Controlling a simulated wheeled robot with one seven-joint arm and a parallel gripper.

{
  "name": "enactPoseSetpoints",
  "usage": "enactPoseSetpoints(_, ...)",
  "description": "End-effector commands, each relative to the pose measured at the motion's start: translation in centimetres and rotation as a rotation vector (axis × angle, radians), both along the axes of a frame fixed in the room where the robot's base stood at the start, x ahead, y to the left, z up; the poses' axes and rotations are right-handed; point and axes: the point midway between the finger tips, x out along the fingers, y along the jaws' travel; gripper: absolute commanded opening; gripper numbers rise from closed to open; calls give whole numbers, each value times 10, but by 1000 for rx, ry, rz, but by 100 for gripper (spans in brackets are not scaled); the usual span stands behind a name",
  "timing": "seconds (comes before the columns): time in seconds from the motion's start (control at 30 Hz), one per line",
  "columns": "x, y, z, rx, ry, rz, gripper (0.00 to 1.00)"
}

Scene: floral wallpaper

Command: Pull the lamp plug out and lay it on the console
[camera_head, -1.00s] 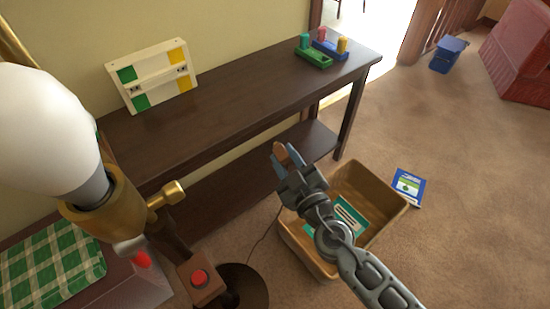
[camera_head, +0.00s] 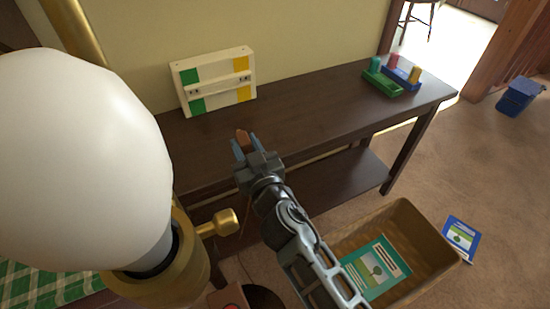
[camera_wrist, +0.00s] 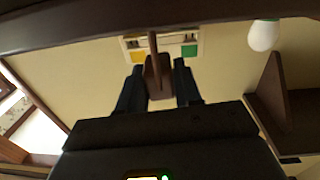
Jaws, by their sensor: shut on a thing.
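The brown plug (camera_head: 242,136) is between the blue fingertips of my gripper (camera_head: 246,148), which is shut on it. In the wrist view the plug (camera_wrist: 158,80) shows between the two dark fingers, with a thin brown stem or cord running up from it. In the head view my gripper appears over the front part of the dark console (camera_head: 310,118); its exact height is unclear. The lamp, with its large white bulb (camera_head: 80,160) and brass fitting (camera_head: 215,225), fills the left foreground. The bulb also shows in the wrist view (camera_wrist: 264,36).
A white panel with green and yellow squares (camera_head: 215,80) leans at the wall on the console. Colored pegs in green and blue holders (camera_head: 382,84) stand at its right end. The console's middle is clear. A brown bin (camera_head: 435,262) and blue booklet (camera_head: 461,236) are on the floor.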

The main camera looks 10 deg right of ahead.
Motion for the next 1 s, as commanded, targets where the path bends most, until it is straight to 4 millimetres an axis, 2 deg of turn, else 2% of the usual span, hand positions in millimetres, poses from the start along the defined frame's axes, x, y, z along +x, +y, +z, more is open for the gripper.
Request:
enactPoseSetpoints(0.1, 8, 17, 6, 26, 4, 27, 2)
enactPoseSetpoints(0.3, 13, 30, 10, 44, 10, 49, 2)
enactPoseSetpoints(0.47, 14, 32, 6, 44, 12, 52, 2)
enactPoseSetpoints(1.0, 13, 32, -28, 43, 12, 52, 2)
